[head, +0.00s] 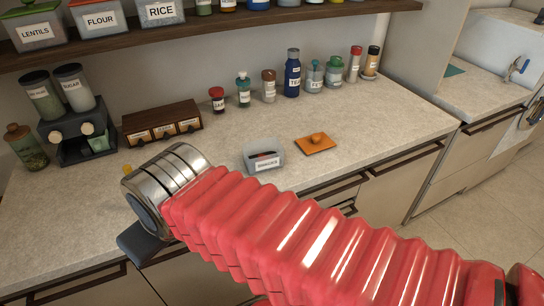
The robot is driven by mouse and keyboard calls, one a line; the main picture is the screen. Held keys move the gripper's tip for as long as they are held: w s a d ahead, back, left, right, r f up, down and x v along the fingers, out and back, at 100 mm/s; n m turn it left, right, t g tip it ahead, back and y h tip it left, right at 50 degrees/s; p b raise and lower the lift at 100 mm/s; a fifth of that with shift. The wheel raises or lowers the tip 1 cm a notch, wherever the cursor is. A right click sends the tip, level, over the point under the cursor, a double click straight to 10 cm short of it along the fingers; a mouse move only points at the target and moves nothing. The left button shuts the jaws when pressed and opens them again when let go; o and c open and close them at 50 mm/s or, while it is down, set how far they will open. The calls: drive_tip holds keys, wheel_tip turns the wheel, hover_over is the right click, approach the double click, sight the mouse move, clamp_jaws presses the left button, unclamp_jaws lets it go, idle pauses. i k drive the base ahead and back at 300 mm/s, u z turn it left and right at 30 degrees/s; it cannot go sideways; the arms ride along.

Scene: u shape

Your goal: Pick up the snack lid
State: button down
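The snack lid, a flat orange square with a round knob (316,143), lies on the counter right of the middle in the head view. Just left of it stands the clear snacks box (264,161), open at the top, with a white label and something dark inside. My red ribbed arm reaches in from the lower right and ends in a silver wrist over the front left of the counter. A dark grey part of my gripper (140,240) shows below the wrist, left of the box and apart from the lid. Its fingertips cannot be made out.
Several jars and bottles (292,74) line the back of the counter (70,215). A wooden drawer box (162,124) and a dark dispenser (78,130) stand at the left. A shelf (150,35) hangs above. The counter around the lid is clear.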

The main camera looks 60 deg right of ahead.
sight(315, 143)
drive_tip(key=z, duration=1.15)
drive_tip(key=k, duration=0.65)
drive_tip(key=z, duration=0.35)
drive_tip(key=i, duration=0.5)
